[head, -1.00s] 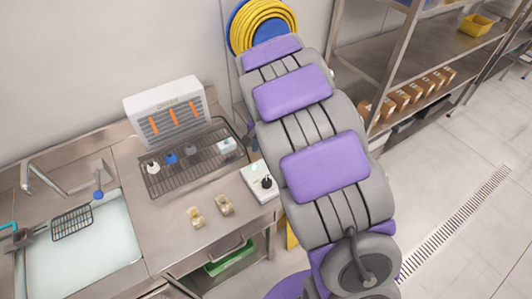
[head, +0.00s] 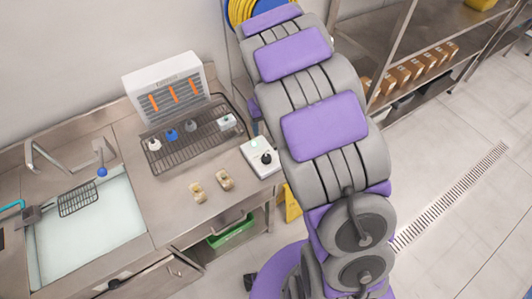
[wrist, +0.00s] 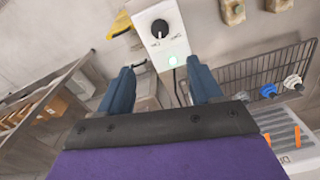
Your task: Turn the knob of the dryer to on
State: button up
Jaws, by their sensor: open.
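The dryer (head: 165,85) is a white box with glowing orange bars at the back of the steel counter in the head view. A white control box (head: 258,151) with a black knob (head: 266,159) sits near the counter's right end. In the wrist view, the control box (wrist: 149,48) and its knob (wrist: 160,29) lie beyond my gripper (wrist: 161,80). The knob has a white mark, and a green light (wrist: 173,62) shows on the box. My gripper is open and empty, its blue fingers apart and not around the knob. My gripper is hidden in the head view.
A wire rack (head: 186,137) with several small bottles stands in front of the dryer. Two small tan blocks (head: 197,193) lie left of the control box. A sink (head: 85,225) is at the left. Steel shelves (head: 400,75) stand at the right, beside open floor.

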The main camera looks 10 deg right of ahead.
aim_at(266, 157)
notch_tip(266, 157, down, 17)
jog(key=shift+f+b, duration=0.1)
jog(key=shift+b, duration=0.25)
dwell(0.3)
jog(key=c, duration=1)
jog(key=shift+m+p, duration=0.4)
jog(key=shift+m, duration=1)
jog(key=shift+c, duration=0.2)
jog(key=o, duration=1)
jog(key=shift+o, duration=0.2)
notch_tip(266, 157, up, 17)
jog(key=shift+r+p, duration=0.2)
jog(key=shift+p, duration=0.1)
